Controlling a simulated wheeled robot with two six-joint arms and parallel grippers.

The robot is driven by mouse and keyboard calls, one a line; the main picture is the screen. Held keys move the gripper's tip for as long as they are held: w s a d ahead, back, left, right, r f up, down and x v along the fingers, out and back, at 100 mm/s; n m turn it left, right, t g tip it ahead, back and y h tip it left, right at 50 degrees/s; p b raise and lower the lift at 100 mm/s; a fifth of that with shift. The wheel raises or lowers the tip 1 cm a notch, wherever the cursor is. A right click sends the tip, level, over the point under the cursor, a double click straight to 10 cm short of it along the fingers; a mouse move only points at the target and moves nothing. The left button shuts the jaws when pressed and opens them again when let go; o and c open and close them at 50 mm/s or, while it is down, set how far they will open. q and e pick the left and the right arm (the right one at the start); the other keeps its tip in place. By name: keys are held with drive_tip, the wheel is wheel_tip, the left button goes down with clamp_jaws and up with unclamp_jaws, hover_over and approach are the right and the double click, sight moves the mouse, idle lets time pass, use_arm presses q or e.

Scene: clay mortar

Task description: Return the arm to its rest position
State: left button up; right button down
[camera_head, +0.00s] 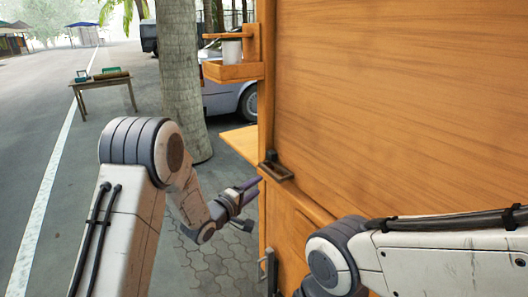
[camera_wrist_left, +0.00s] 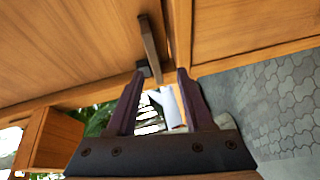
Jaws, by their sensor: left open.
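My left arm comes in from the left in the head view, bent at its elbow. Its left gripper (camera_head: 250,189) is close to the front of a wooden cabinet (camera_head: 400,90), a little below and left of a dark handle (camera_head: 277,171). In the left wrist view the two dark fingers of the left gripper (camera_wrist_left: 160,74) are apart, with nothing held between them. A dark bar handle (camera_wrist_left: 150,45) on the wood shows just beyond the fingertips. I cannot tell whether they touch. My right arm shows at the lower right; its gripper is out of view.
A wooden shelf box (camera_head: 232,72) with a white container (camera_head: 232,49) hangs on the cabinet's left side, above a wooden ledge (camera_head: 242,140). A second handle (camera_head: 268,268) sits lower. A tree trunk (camera_head: 181,80) and parked car stand behind. Open pavement lies left.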

use_arm(q)
drive_tip(key=s+d+m+g+y, duration=0.2)
drive_tip(key=s+d+m+g, duration=0.15)
drive_tip(key=s, duration=0.45)
drive_tip(key=s+d+m+g+y, duration=0.2)
drive_tip(key=s+m+g+y, duration=0.1)
drive_tip(key=s+m, duration=0.3)
drive_tip(key=s+a+r+m+g+y, duration=0.2)
drive_tip(key=s+m+g, duration=0.6)
drive_tip(key=s, duration=2)
wheel_tip(320, 180, up, 14)
drive_tip(key=a+p, duration=0.1)
drive_tip(key=p, duration=1.4)
drive_tip(key=shift+s, duration=0.35)
drive_tip(key=shift+a+f, duration=0.1)
